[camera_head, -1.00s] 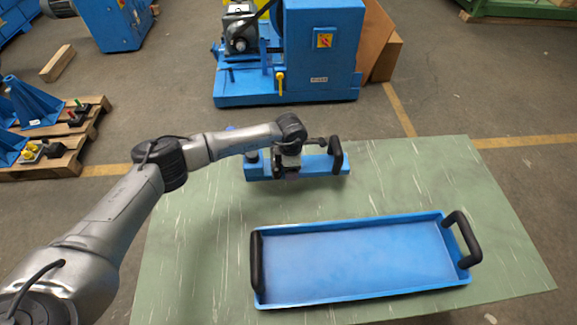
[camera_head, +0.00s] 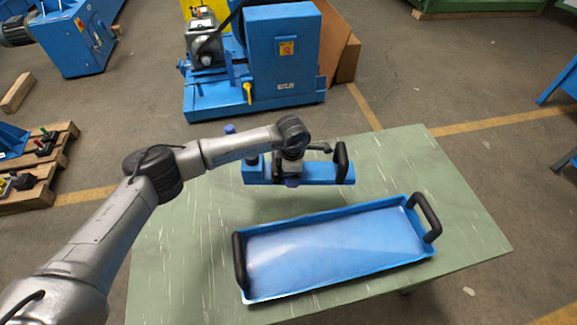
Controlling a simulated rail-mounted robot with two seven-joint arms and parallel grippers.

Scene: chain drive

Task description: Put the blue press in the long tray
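The blue press (camera_head: 325,174) is a long blue body with an upright black handle at its right end. It is near the far edge of the green table, behind the long tray. My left gripper (camera_head: 292,180) is at the middle of the press and appears shut on it; its fingertips are largely hidden. I cannot tell clearly whether the press is clear of the table. The long tray (camera_head: 335,206) is a shallow blue tray with a black handle at each end, and it is empty. My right gripper is not in view.
The green table (camera_head: 185,270) has bare room left and right of the tray. A large blue machine (camera_head: 282,60) stands on the floor behind it. A wooden pallet (camera_head: 40,190) with small parts is at the left, and a blue frame (camera_head: 560,80) at the right edge.

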